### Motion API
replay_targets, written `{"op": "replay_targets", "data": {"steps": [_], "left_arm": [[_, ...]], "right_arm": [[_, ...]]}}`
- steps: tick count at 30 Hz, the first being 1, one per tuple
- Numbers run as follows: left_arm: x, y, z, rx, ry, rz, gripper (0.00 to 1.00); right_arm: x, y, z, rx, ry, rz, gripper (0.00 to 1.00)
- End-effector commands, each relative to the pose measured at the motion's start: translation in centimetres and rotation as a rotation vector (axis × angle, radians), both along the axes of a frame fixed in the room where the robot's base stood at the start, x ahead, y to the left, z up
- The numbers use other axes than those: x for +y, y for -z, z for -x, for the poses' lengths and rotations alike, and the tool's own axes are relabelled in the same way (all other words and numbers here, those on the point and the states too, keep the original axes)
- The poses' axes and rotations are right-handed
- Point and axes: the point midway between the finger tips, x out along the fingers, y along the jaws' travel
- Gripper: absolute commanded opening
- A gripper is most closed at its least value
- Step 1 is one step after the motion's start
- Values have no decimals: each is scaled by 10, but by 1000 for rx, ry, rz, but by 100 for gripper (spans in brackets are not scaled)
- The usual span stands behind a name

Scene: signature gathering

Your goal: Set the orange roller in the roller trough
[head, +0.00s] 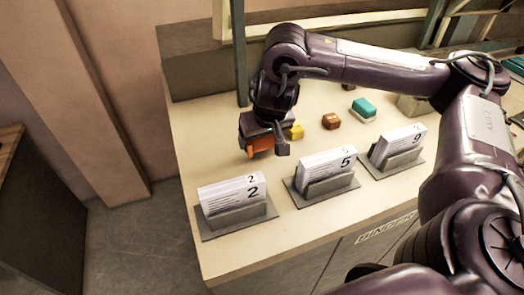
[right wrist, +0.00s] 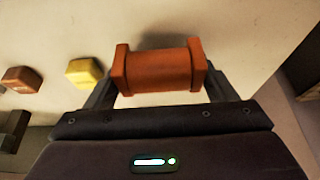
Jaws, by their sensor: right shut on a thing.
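The orange roller (head: 260,145) is in my right gripper (head: 264,151), over the left part of the table. In the right wrist view the roller (right wrist: 158,70) lies crosswise between the two fingers of the right gripper (right wrist: 158,76), its square-looking ends against them. A shadow shows beside it, and I cannot tell whether it touches the table. I cannot make out for certain which thing is the roller trough. My left gripper is out of view.
Three grey holders with numbered cards 2 (head: 231,193), 5 (head: 327,168) and 9 (head: 398,146) stand along the table's front. A yellow block (head: 297,131), a brown block (head: 331,121) and a teal-topped block (head: 363,107) stand behind.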

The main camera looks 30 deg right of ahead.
Motion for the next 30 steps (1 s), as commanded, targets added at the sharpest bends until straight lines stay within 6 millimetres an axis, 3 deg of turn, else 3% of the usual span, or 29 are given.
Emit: {"op": "replay_targets", "data": {"steps": [1,4,18,19,21,24,30], "left_arm": [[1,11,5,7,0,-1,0],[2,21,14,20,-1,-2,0],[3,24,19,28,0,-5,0],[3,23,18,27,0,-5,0],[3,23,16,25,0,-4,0],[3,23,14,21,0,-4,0],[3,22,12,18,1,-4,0]], "right_arm": [[0,15,1,4,0,0,49],[0,29,1,4,0,0,49],[0,35,0,1,-1,1,49],[0,35,0,1,-1,1,81],[0,34,0,1,-1,1,90],[0,34,0,1,-1,1,100],[0,34,0,2,-1,1,100]]}}
